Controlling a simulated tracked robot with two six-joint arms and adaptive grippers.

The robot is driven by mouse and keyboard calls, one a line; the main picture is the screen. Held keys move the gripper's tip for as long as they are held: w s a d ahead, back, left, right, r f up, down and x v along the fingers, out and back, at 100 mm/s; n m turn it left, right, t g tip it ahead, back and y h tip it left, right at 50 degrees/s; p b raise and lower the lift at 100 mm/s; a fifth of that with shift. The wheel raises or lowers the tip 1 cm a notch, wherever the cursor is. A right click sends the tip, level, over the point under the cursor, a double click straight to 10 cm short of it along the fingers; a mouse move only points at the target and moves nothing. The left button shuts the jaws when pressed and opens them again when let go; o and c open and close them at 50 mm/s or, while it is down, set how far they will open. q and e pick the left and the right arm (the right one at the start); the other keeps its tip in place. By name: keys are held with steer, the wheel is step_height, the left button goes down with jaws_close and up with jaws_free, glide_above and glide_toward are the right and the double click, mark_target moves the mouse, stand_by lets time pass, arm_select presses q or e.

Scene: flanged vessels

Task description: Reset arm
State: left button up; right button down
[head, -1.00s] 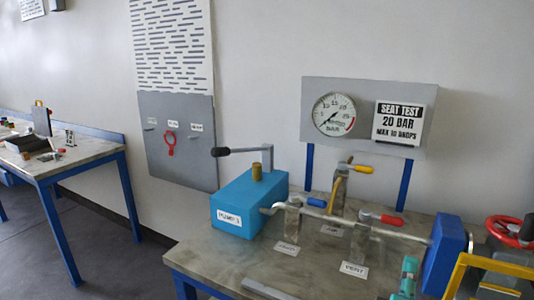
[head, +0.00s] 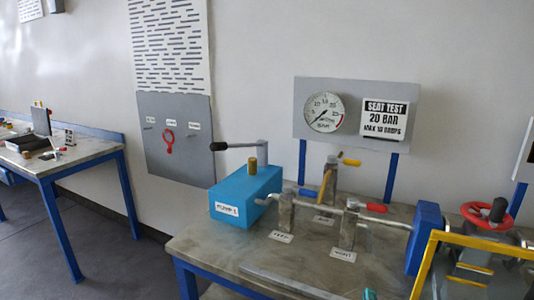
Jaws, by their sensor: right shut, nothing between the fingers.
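Only a small tip of my right gripper (head: 369,294) shows at the bottom edge, in front of the workbench. It is shut, with nothing seen in it. The rest of that gripper and its arm are below the picture. My left gripper is not in view. The test bench (head: 215,242) carries a blue pump box (head: 246,196) with a black-knobbed lever (head: 230,145). Beside it is a pipe run (head: 318,207) on grey posts, with blue, yellow and red valve handles.
A dial gauge (head: 324,112) and a "SEAT TEST 20 BAR" sign (head: 385,119) stand behind the bench. At right are a blue block (head: 425,236), a yellow frame (head: 424,268) and a red handwheel (head: 487,214). Another table (head: 82,157) stands at left, with open floor between.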

steer(key=s+a+f+m+g+y, duration=0.2)
steer(key=a+f+g+y, duration=0.1)
steer(key=f, duration=0.7)
steer(key=s+a+f+m+g+y, duration=0.2)
steer(key=s+f+m+g, duration=0.1)
steer(key=f, duration=0.6)
steer(key=s+a+f+m+g+y, duration=0.1)
steer(key=s+f+m+g, duration=0.3)
steer(key=s, duration=0.5)
steer(key=s+a+f+m+g+y+p, duration=0.1)
steer(key=s+a+f+m+g+y, duration=0.1)
steer(key=s+f, duration=0.7)
steer(key=a+m+g, duration=0.1)
steer(key=a+g, duration=0.1)
steer(key=g, duration=0.1)
steer(key=shift+s+f+m+g+y, duration=0.3)
steer(key=shift+s+m+g, duration=0.05)
steer(key=shift+m+g, duration=0.05)
